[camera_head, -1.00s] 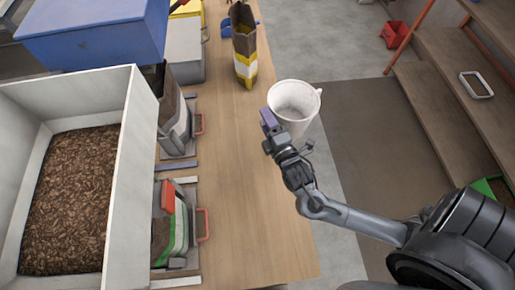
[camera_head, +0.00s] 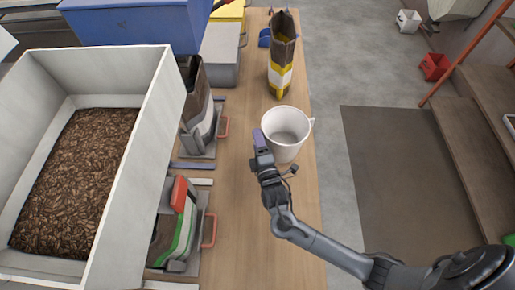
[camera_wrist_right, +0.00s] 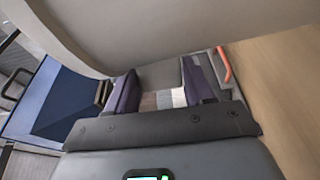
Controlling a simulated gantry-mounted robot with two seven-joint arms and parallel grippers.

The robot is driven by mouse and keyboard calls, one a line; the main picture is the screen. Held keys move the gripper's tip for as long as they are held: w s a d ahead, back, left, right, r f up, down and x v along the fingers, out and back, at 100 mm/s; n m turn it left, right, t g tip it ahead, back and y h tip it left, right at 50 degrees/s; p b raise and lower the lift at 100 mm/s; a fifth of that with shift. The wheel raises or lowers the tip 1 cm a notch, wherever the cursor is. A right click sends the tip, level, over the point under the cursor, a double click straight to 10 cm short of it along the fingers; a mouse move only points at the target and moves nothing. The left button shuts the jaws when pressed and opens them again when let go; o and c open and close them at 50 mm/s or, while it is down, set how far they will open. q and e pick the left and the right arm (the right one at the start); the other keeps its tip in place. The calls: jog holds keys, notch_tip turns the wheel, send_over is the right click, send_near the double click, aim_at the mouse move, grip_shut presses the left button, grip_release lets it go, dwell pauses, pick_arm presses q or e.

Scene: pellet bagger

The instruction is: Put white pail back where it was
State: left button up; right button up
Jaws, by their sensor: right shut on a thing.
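The white pail (camera_head: 286,153) is upright, with its open mouth up, over the right part of the wooden table in the head view. Its inside looks empty, and a small handle or spout shows on its right side. My right gripper (camera_head: 261,143) is shut on the pail at its near left side. In the right wrist view the pail's pale wall (camera_wrist_right: 180,25) fills the top, just beyond the two purple fingers of the right gripper (camera_wrist_right: 160,88). I cannot tell whether the pail's base touches the table. My left gripper is not in view.
An open yellow, white and brown bag (camera_head: 281,75) stands just behind the pail. A big white bin of brown pellets (camera_head: 70,180) is at left. Bag holders with red handles (camera_head: 209,231) line the table's left side. The wooden table (camera_head: 245,245) is bare nearer me.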

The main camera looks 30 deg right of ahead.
jog(key=shift+a+f+b, duration=0.1)
jog(key=shift+f+b, duration=0.4)
jog(key=shift+f, duration=1.6)
jog(key=o, duration=1.3)
jog(key=shift+f, duration=0.1)
